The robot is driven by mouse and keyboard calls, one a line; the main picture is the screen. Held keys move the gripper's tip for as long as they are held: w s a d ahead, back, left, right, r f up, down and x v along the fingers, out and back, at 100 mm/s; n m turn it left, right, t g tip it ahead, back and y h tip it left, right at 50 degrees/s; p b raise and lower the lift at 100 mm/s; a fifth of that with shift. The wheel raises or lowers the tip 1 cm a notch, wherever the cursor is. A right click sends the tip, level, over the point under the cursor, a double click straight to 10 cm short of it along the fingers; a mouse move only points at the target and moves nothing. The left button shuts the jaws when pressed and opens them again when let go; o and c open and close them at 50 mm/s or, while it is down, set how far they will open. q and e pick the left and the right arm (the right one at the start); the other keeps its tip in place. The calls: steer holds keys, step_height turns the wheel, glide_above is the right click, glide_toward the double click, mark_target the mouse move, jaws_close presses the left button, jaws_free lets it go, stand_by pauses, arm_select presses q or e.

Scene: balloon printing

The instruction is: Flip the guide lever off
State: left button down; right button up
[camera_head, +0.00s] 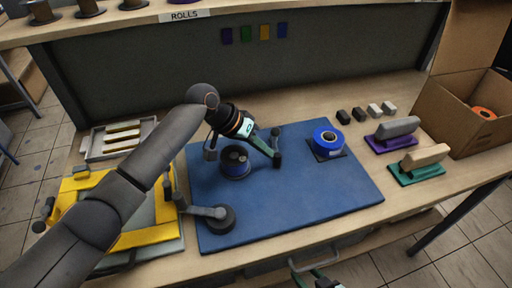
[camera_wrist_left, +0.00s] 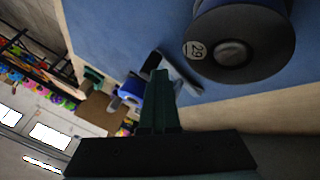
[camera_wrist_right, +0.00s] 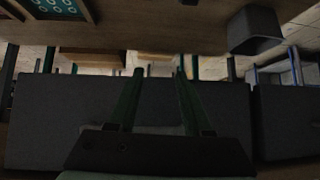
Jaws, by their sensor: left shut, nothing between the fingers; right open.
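My left gripper (camera_head: 274,155) is shut and empty over the blue mat (camera_head: 300,205), right of a dark-topped blue spool (camera_head: 235,163). A small dark grey lever-like piece (camera_head: 276,142) stands right at its fingertips; I cannot tell whether they touch. In the left wrist view the shut fingers (camera_wrist_left: 160,75) overlap a grey bar (camera_wrist_left: 182,75), near a dark round spool end marked 29 (camera_wrist_left: 236,50). A grey arm with a round base (camera_head: 217,217) lies at the mat's front left. My right gripper (camera_head: 318,277) is open, low at the table's front edge, also in the right wrist view (camera_wrist_right: 158,75).
A blue roll (camera_head: 328,139) sits on a dark base at the mat's right. Purple (camera_head: 392,134) and green (camera_head: 420,166) handled blocks and a cardboard box (camera_head: 465,130) stand further right. A yellow frame (camera_head: 145,238) lies left, below my left arm. The mat's front right is clear.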

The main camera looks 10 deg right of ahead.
arm_select(q)
steer(key=shift+s+d+r, duration=0.1)
steer(key=shift+s+d, duration=0.05)
steer(key=shift+d, duration=0.05)
stand_by(0.3)
steer(key=shift+a+r, duration=0.25)
steer(key=shift+r, duration=0.15)
steer(key=v, duration=1.1)
steer(key=shift+a+r, duration=0.15)
steer(key=shift+a, duration=0.25)
